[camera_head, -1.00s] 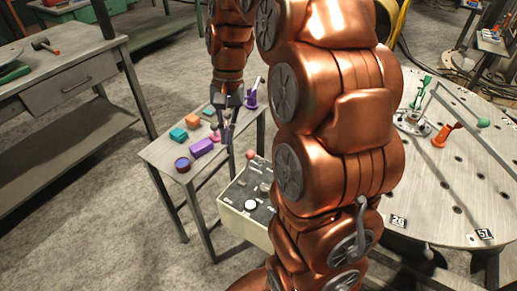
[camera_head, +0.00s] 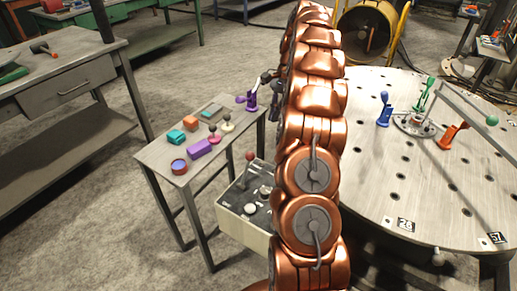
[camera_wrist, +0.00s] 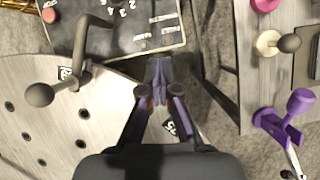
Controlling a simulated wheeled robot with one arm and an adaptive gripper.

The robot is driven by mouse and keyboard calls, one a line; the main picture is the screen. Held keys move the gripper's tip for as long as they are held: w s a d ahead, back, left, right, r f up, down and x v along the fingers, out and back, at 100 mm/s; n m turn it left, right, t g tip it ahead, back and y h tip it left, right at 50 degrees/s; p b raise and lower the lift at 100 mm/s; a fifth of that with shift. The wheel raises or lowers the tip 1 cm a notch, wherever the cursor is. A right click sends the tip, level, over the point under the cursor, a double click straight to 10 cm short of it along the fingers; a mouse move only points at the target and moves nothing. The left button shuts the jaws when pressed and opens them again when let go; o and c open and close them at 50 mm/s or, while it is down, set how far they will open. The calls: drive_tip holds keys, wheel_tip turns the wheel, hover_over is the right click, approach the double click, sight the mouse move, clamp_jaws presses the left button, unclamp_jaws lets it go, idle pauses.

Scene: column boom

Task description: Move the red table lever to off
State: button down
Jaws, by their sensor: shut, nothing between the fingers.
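The orange-red lever (camera_head: 452,135) stands on the round metal table (camera_head: 425,190), right of the central hub, tilted up to the right. A green lever (camera_head: 428,92) and a blue lever (camera_head: 384,110) stand around the same hub. Any on/off marking is too small to read. My gripper (camera_wrist: 160,68) is shut and empty in the wrist view, above the floor between the control box and the bench. It is apart from the orange-red lever, which is outside the wrist view. In the head view my arm hides most of the gripper.
A control box (camera_head: 243,226) with a red-knobbed stick (camera_head: 249,165) stands near the round table. A narrow bench (camera_head: 160,152) holds coloured blocks and a purple lever (camera_head: 251,96).

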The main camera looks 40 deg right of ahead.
drive_tip(key=shift+d+f, duration=0.1)
drive_tip(key=shift+d, duration=0.15)
drive_tip(key=shift+f, duration=0.15)
drive_tip(key=s+a+f+b, duration=0.1)
drive_tip(key=a+f+b, duration=0.1)
drive_tip(key=a+f, duration=0.6)
drive_tip(key=shift+s+b, duration=0.3)
drive_tip(key=shift+b, duration=0.05)
idle(0.7)
drive_tip(key=shift+a+r, duration=0.1)
drive_tip(key=shift+a, duration=0.1)
